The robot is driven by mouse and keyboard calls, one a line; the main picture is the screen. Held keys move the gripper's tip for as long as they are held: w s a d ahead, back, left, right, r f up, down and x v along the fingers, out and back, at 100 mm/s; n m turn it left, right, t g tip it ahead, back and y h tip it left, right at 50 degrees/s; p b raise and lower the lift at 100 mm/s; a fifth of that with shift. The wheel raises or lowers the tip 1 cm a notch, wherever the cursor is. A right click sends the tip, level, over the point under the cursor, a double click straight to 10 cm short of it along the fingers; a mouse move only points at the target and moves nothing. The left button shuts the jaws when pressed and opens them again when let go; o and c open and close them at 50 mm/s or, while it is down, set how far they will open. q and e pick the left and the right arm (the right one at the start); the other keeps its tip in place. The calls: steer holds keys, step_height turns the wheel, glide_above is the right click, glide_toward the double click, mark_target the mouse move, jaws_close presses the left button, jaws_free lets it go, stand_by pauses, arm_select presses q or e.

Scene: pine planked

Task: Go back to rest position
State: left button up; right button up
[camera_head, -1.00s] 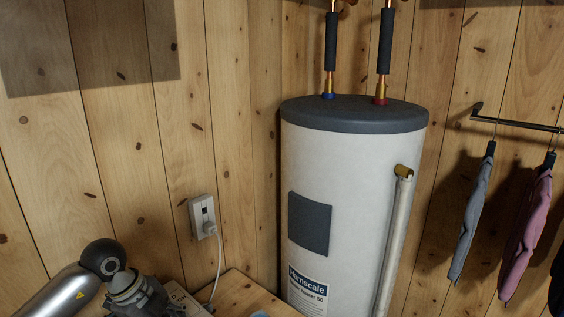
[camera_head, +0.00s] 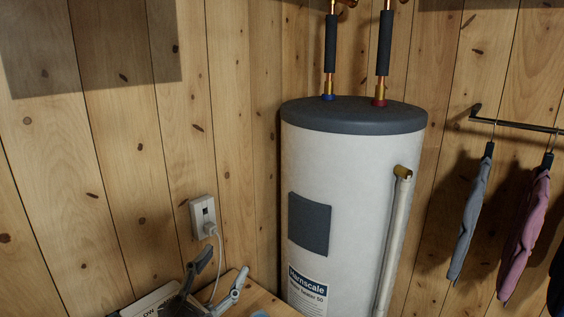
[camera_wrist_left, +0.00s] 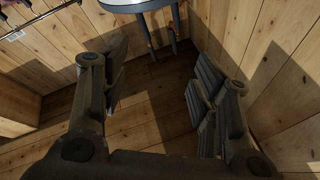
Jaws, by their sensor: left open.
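My left gripper (camera_head: 220,268) is at the bottom of the head view, in front of the wall corner and over the wooden surface below the outlet. Its two fingers are spread apart. In the left wrist view the open fingers (camera_wrist_left: 160,88) stand on either side of a clear gap, with nothing between them. My right gripper is not in view.
A white water heater (camera_head: 345,170) stands in the corner with pipes on top. A wall outlet (camera_head: 204,216) holds a plug and cord.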

arm_select(q)
steer(key=s+a+f+n+g+y, duration=0.3)
steer(key=a+f+n+y, duration=0.25)
steer(key=f, duration=0.35)
steer(key=s+a+f+n+g+y, duration=0.3)
steer(key=a+f+n+y, duration=0.3)
steer(key=f, duration=0.4)
steer(key=s+d+f+m+g, duration=0.1)
steer(key=s+f+g, duration=0.45)
steer(key=s, duration=0.45)
steer(key=s+d+f+m+g, duration=0.1)
steer(key=s+f+m+g, duration=0.1)
steer(key=s+f+g, duration=0.6)
steer(key=s+f+t+b, duration=0.1)
steer(key=s+f+b, duration=0.1)
steer(key=f, duration=1.2)
steer(key=s+f+t+b, duration=0.1)
steer(key=s+f, duration=0.1)
steer(key=f, duration=1.1)
steer(key=s+a+f+g+b, duration=0.1)
steer(key=s+a+f+b, duration=0.1)
steer(key=s+f, duration=1.4)
step_height(320, 180, down, 4)
steer(key=shift+s+a+r+b, duration=0.1)
steer(key=shift+s+a+b, duration=0.25)
steer(key=shift+a, duration=0.1)
steer(key=shift+h, duration=0.25)
